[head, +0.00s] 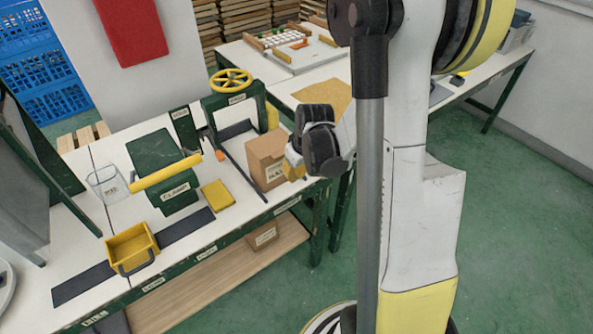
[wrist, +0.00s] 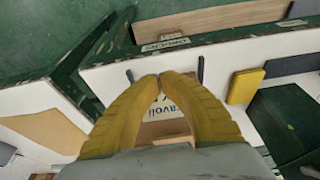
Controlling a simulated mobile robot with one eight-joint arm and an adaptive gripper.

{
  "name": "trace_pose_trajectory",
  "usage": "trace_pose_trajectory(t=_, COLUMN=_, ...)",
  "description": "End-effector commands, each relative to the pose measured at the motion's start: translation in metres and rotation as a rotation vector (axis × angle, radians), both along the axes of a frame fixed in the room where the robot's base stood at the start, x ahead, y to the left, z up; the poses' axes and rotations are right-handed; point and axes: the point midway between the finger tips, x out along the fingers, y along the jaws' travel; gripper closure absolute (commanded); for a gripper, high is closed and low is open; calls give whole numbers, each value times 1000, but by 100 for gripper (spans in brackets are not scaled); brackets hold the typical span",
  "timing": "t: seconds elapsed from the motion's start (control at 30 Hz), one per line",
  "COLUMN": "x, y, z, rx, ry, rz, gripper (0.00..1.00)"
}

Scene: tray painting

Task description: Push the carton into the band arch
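The carton (head: 267,160) is a brown box with a white label, upright on the white table near its right end. The band arch (head: 258,92) is a green frame with a yellow handwheel on top, standing behind and left of the carton; the carton is outside it. My gripper (head: 293,173) is at the carton's right side; I cannot tell whether it touches. In the wrist view the yellow fingers (wrist: 160,78) meet at their tips, with nothing visible between them. The carton (wrist: 160,130) shows partly through the gap between the fingers, its lettering partly covered.
A dark rod (head: 240,166) lies left of the carton. A yellow block (head: 218,195), a green box (head: 160,160) with a yellow bar, a clear cup (head: 107,184) and a yellow bin (head: 132,247) stand further left. The table's front edge is close to the carton.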

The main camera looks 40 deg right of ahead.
Motion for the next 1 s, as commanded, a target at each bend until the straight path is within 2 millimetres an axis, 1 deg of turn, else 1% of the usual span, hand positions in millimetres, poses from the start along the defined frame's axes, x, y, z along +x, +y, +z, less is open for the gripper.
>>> trace_pose_trajectory(t=0.03, x=3, y=0, z=-15, rx=0, ry=0, rz=0, gripper=100)
trace_pose_trajectory(t=0.1, x=7, y=0, z=-27, rx=0, ry=0, rz=0, gripper=100)
trace_pose_trajectory(t=0.23, x=29, y=1, z=-21, rx=0, ry=-1, rz=1, gripper=100)
trace_pose_trajectory(t=0.4, x=43, y=1, z=-20, rx=0, ry=-1, rz=-1, gripper=100)
trace_pose_trajectory(t=0.8, x=46, y=1, z=-18, rx=0, ry=-1, rz=-1, gripper=100)
trace_pose_trajectory(t=0.87, x=49, y=2, z=-19, rx=0, ry=-1, rz=-1, gripper=100)
trace_pose_trajectory(t=0.97, x=65, y=2, z=-19, rx=0, ry=-1, rz=1, gripper=100)
trace_pose_trajectory(t=1.0, x=75, y=3, z=-19, rx=-1, ry=-1, rz=2, gripper=100)
